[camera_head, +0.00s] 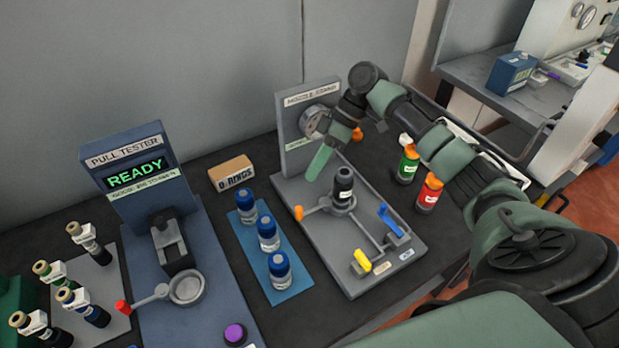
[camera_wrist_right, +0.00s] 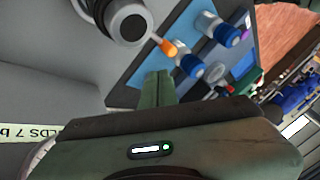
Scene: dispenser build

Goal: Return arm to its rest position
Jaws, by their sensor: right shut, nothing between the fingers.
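My right arm comes in from the right of the head view, arching over the grey fixture (camera_head: 395,262). My right gripper (camera_head: 318,164) points down in front of the fixture's gauge panel, above the left rear of its base. Its green fingers are shut together with nothing between them, as the right wrist view also shows (camera_wrist_right: 157,88). A dark cylinder with a white label (camera_head: 343,187) stands upright in the fixture, to the right of and apart from the fingertips. My left gripper is not in view.
The fixture has an orange-tipped lever (camera_head: 299,213), a blue lever (camera_head: 390,218) and a yellow knob (camera_head: 362,258). Green (camera_head: 408,165) and red (camera_head: 429,193) bottles stand close below my forearm. Blue-capped vials (camera_head: 268,233), an O-rings box (camera_head: 232,173) and a pull tester (camera_head: 138,180) are left.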

